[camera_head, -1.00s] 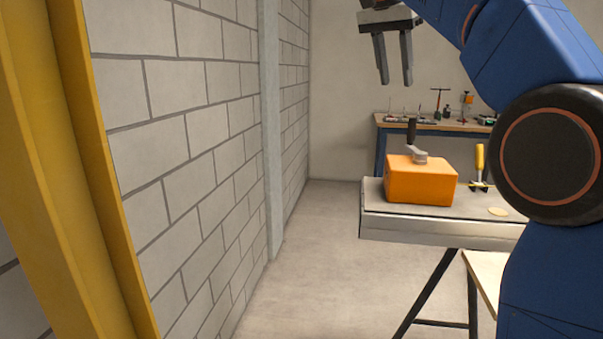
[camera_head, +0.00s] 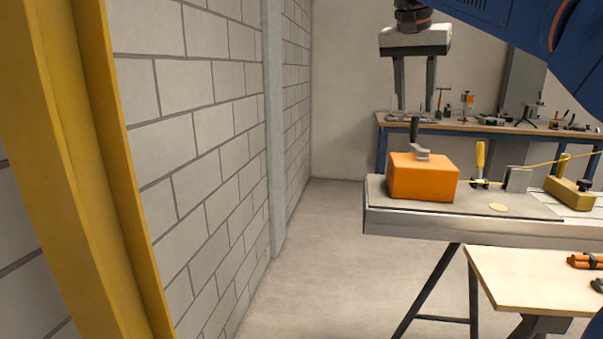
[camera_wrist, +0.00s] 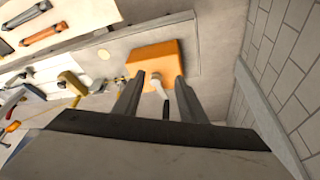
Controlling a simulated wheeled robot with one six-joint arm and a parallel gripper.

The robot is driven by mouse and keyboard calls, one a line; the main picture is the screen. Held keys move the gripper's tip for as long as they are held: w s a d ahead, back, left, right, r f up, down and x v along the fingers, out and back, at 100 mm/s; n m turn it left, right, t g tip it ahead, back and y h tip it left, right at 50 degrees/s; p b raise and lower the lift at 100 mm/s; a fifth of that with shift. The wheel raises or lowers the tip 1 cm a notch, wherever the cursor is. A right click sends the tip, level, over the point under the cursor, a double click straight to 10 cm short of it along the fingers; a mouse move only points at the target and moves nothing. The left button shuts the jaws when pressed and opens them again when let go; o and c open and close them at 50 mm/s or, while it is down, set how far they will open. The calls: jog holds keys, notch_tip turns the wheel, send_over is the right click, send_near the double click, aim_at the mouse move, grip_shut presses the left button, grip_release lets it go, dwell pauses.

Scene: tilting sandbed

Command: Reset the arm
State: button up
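My gripper (camera_head: 415,103) hangs fingers down in the upper right of the head view, above and behind the orange box. Its two fingers are well apart with nothing between them. In the wrist view my gripper (camera_wrist: 157,84) also shows spread fingers, with the orange box (camera_wrist: 155,58) beyond the tips. My blue arm enters from the upper right of the head view. The orange box (camera_head: 423,182) with a grey crank and dark handle (camera_head: 415,138) sits at the left end of a grey bench (camera_head: 400,222). The gripper touches nothing that I can see.
A yellow-handled tool (camera_head: 480,160) and a yellow block (camera_head: 569,192) stand on the grey bench. A wooden table (camera_head: 530,275) is in front, a workbench (camera_head: 465,125) with tools behind. A block wall (camera_head: 205,150) and yellow post (camera_head: 80,170) are at left. Floor between is clear.

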jog(key=s+d+f+n+y, duration=0.1)
jog(key=s+f+n, duration=0.1)
jog(key=s+f, duration=0.7)
jog(key=s+d+f+n+t+y, duration=0.1)
jog(key=s+d+f+n, duration=0.1)
jog(key=s+f, duration=0.8)
jog(key=s+d+f+n, duration=0.1)
jog(key=s+f+n, duration=0.2)
jog(key=s+f, duration=0.7)
notch_tip(320, 180, down, 12)
jog(key=shift+d+r+y, duration=0.1)
jog(key=shift+d+y, duration=0.05)
jog(key=shift+y, duration=0.25)
